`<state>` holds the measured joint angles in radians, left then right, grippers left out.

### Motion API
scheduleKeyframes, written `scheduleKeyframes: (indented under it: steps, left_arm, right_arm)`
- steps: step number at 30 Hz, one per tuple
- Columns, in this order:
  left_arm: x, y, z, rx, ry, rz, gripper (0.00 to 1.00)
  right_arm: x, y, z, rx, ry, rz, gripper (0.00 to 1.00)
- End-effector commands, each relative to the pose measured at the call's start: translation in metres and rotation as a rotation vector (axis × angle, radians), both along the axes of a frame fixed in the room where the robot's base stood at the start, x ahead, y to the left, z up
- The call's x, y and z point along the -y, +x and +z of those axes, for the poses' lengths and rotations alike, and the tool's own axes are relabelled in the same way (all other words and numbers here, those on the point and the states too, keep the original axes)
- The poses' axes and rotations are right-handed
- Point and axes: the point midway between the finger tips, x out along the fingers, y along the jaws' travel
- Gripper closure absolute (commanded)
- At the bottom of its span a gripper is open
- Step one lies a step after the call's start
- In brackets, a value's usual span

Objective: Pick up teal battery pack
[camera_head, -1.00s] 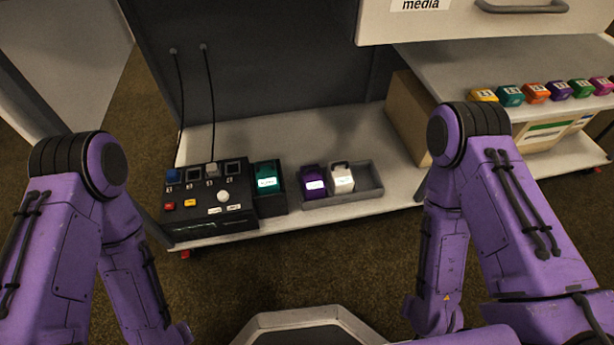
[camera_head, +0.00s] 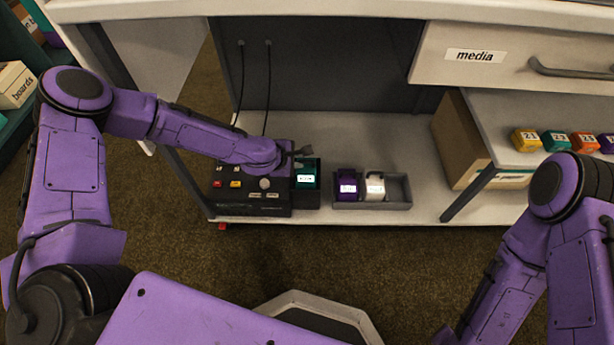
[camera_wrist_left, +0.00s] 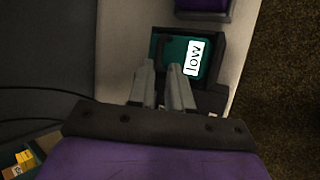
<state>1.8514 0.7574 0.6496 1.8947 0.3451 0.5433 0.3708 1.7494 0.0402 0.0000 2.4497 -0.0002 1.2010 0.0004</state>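The teal battery pack (camera_head: 306,173) sits in a dark holder at the right end of the black control box. In the left wrist view the teal battery pack (camera_wrist_left: 203,73) carries a white label reading "low". My left gripper (camera_head: 298,151) is at the pack's upper left in the head view, partly hidden by my wrist. In the left wrist view my left gripper (camera_wrist_left: 161,68) has two fingers with a gap between them, tips at the pack's near edge. I see nothing held between them. My right gripper is outside the frames.
A grey tray (camera_head: 389,205) to the right holds a purple pack (camera_head: 347,180) and a white pack (camera_head: 375,184). The black control box (camera_head: 250,208) with buttons lies under my left forearm. Two cables hang behind it. More coloured packs (camera_head: 556,140) stand on the right shelf.

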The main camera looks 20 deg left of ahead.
Motion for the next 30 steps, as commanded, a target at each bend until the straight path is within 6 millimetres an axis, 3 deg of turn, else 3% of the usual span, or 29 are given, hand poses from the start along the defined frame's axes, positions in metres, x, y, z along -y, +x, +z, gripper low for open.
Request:
scheduleKeyframes:
  steps: [12,20,21,22,30]
  left_arm:
    - [0.010,0.037,-0.052,-0.001,0.002,-0.003,0.81]
    - [0.011,0.039,-0.052,-0.001,0.001,-0.002,0.81]
    - [0.011,0.039,-0.051,-0.001,0.002,-0.003,0.94]
    - [0.011,0.039,-0.052,-0.001,0.002,-0.003,1.00]
    - [0.011,0.039,-0.051,0.000,0.002,-0.003,1.00]
  right_arm:
    - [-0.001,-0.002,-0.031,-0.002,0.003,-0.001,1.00]
    - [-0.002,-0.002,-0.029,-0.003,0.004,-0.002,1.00]
    - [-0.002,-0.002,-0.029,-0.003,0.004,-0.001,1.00]
    - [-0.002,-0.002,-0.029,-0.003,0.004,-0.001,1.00]
    - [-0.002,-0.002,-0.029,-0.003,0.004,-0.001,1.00]
